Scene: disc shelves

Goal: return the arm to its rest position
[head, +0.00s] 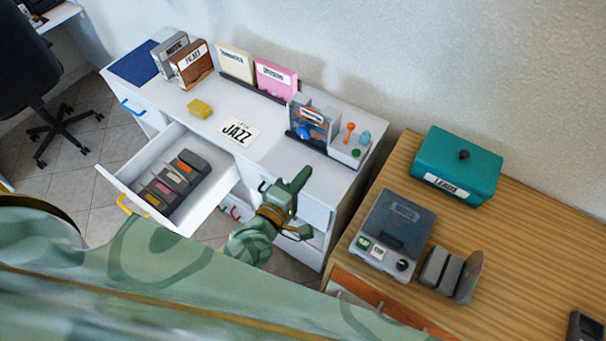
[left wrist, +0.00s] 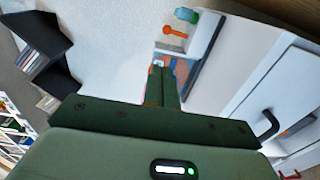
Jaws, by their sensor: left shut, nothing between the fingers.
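My left gripper (head: 301,178) is green with a gold band at the wrist. It is over the front edge of the white cabinet (head: 285,165), left of the wooden desk. Its fingers are together with nothing between them. In the left wrist view the shut fingers (left wrist: 162,85) point up toward a small tray with an orange item. The green forearm and sleeve-like body in the lower head view are mine. My right gripper is not in view.
An open drawer (head: 117,183) with several dark cartridges juts out left of my gripper. A grey player (head: 397,225) and a teal box (head: 457,160) stand on the wooden desk (head: 535,225) at right. A JAZZ card (head: 239,130) and yellow block (head: 200,108) lie on the cabinet.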

